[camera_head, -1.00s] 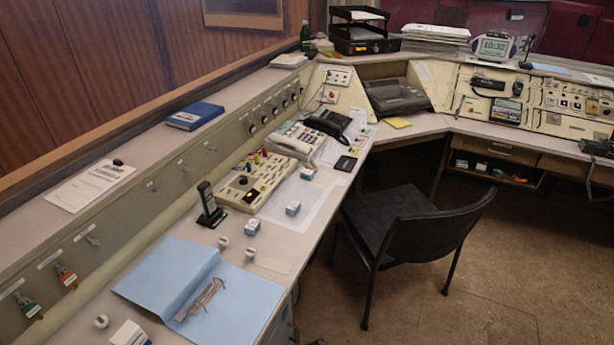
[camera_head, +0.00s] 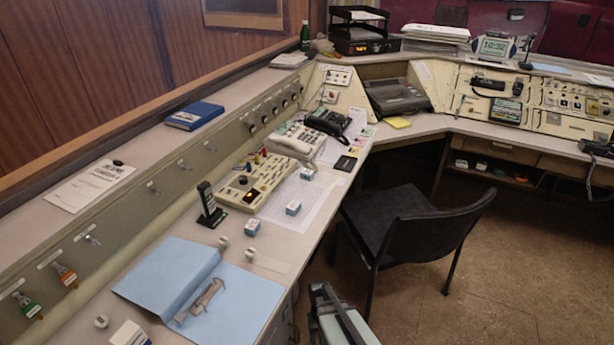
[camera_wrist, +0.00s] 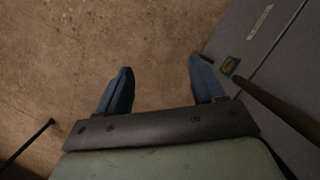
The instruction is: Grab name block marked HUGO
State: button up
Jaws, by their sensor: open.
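Three small blue-and-white blocks lie on the left desk in the head view: a far one (camera_head: 307,174), a middle one (camera_head: 293,208) and a near one (camera_head: 252,227). Their lettering is too small to read, so I cannot tell which is marked HUGO. My gripper (camera_head: 322,292) is at the bottom of the head view, right of the desk's front edge and apart from the blocks. In the wrist view my gripper (camera_wrist: 160,80) has its two blue fingers wide apart with nothing between them, over brown floor. No block shows in the wrist view.
A black chair (camera_head: 405,225) stands right of the desk.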

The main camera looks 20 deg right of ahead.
jog(key=w+d+r+m+t+h, duration=0.1)
jog(key=w+d+r+t, duration=0.1)
jog(key=w+d+r, duration=0.55)
jog(key=w+d+r+m+t, duration=0.1)
jog(key=w+d+r, duration=0.55)
jog(key=w, duration=0.65)
jog(key=w+d+r+t+h, duration=0.1)
jog(key=w+d+r, duration=0.5)
jog(key=d+r, duration=0.25)
jog(key=w+d+r+t, duration=0.2)
jog(key=w+d+r, duration=0.5)
jog(key=d+r, duration=0.15)
notch_tip(320, 180, up, 15)
jog(key=n+g+y, duration=0.2)
jog(key=n, duration=1)
send_over(307, 172)
notch_tip(307, 172, down, 13)
jog(key=shift+w+f, duration=0.1)
jog(key=shift+f, duration=0.1)
jog(key=shift+c, duration=0.3)
